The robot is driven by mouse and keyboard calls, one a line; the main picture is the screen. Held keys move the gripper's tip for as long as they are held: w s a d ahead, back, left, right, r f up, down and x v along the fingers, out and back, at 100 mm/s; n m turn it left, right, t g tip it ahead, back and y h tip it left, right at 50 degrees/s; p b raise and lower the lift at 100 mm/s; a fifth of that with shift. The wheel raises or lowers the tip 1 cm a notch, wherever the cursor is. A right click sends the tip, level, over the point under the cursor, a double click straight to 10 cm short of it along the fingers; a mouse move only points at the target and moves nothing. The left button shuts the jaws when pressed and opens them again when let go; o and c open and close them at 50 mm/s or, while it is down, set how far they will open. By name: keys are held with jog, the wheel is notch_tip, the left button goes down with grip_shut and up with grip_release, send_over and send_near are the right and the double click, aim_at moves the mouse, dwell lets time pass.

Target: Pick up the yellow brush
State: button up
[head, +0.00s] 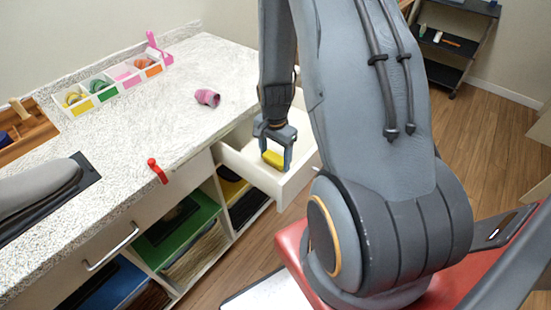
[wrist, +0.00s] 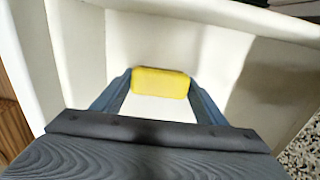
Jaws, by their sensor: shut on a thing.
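The yellow brush (head: 273,159) is in the open white drawer (head: 262,178), a yellow block-like shape. In the wrist view the brush (wrist: 160,82) sits between the tips of my gripper's two fingers. My gripper (head: 275,152) reaches down into the drawer and is shut on the brush. The wrist view shows the drawer's pale walls (wrist: 200,35) around the gripper. The underside of the brush is hidden, so I cannot tell whether it touches the drawer floor.
The speckled counter (head: 190,120) holds a pink cup-like thing (head: 207,97), a red object (head: 158,171) at its edge and a white divided tray (head: 120,85). Shelves below hold a green bin (head: 178,240) and towels. A dark shelf rack (head: 455,45) stands far right.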

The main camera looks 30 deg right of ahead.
aim_at(275, 157)
jog(key=shift+r, duration=0.1)
jog(key=shift+r+b, duration=1)
jog(key=shift+r, duration=3.9)
